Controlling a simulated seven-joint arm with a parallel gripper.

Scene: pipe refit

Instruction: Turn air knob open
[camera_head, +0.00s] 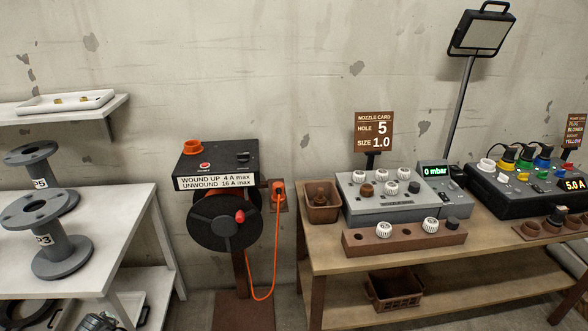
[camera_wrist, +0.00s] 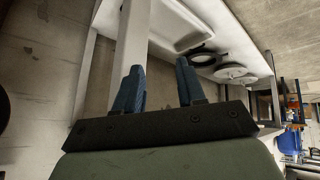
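A small dark knob (camera_head: 444,198) sits on the box's right part, below the display. No readable label shows which knob is the air knob, and I cannot tell its setting. My gripper (camera_wrist: 159,68) shows only in the wrist view. Its two blue fingers are apart, with nothing held between them. The grey box is not recognisable there.
A brown block (camera_head: 405,237) with white knobs lies in front of the box, and a brown bin (camera_head: 322,202) stands left. A nozzle card (camera_head: 374,131) rises behind. A lamp (camera_head: 482,33) and a second panel (camera_head: 530,187) stand right. A cable reel (camera_head: 225,220) is left of the bench.

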